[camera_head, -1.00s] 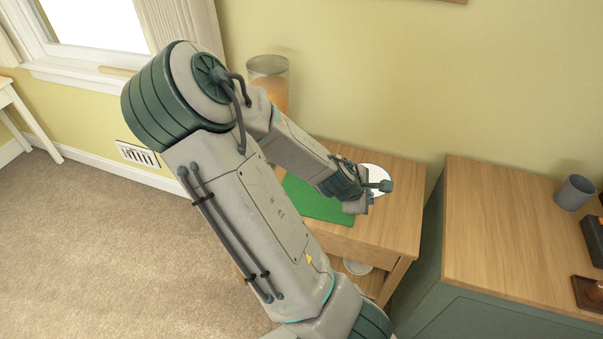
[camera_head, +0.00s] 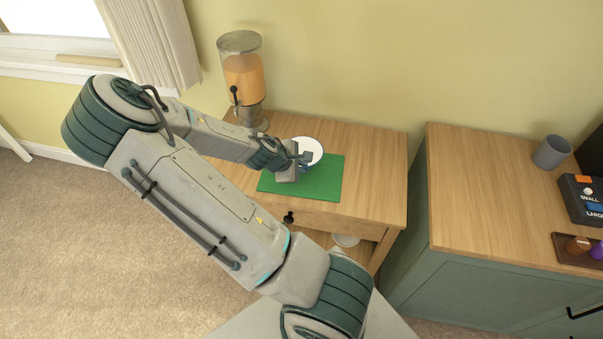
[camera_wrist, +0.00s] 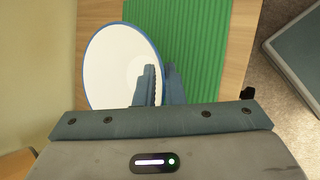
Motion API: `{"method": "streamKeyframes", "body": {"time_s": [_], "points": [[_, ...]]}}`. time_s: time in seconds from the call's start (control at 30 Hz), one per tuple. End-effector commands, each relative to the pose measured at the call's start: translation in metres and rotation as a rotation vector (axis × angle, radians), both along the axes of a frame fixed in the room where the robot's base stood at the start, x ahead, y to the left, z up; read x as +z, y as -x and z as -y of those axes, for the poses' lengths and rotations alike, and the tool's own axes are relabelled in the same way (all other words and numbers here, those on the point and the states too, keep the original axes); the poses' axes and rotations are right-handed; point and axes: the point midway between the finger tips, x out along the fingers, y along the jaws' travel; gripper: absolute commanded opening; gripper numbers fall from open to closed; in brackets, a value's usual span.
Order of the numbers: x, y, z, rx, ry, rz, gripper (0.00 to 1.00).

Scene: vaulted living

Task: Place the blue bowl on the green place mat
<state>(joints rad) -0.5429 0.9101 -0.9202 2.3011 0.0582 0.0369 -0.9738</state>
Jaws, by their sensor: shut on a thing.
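The blue bowl (camera_wrist: 108,62) has a white inside and a blue rim. It also shows as a white round in the head view (camera_head: 308,148). My gripper (camera_wrist: 158,86) is shut on the bowl's wall, with one finger inside the bowl. The gripper (camera_head: 301,160) is partly hidden by my wrist in the head view. The green place mat (camera_head: 323,182) lies flat on the small wooden table. The bowl overlaps the mat's back edge in the picture. I cannot tell whether it touches the mat or table. The mat also shows in the wrist view (camera_wrist: 200,40).
The wooden table (camera_head: 375,170) has free room right of the mat. A drink dispenser (camera_head: 243,78) stands at its back left. A white dish (camera_head: 346,240) sits on the lower shelf. A green cabinet (camera_head: 470,190) at right bears a grey cup (camera_head: 552,152) and a dark box (camera_head: 584,198).

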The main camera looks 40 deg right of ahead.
Motion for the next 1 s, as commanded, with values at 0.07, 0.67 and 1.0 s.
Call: {"method": "streamKeyframes", "body": {"time_s": [0.07,0.67,1.0], "points": [[-0.009,0.001,0.001,-0.002,0.001,-0.002,0.00],[-0.039,0.001,0.001,0.000,0.001,-0.001,0.00],[-0.039,0.001,0.001,0.000,0.000,0.000,0.31]]}}
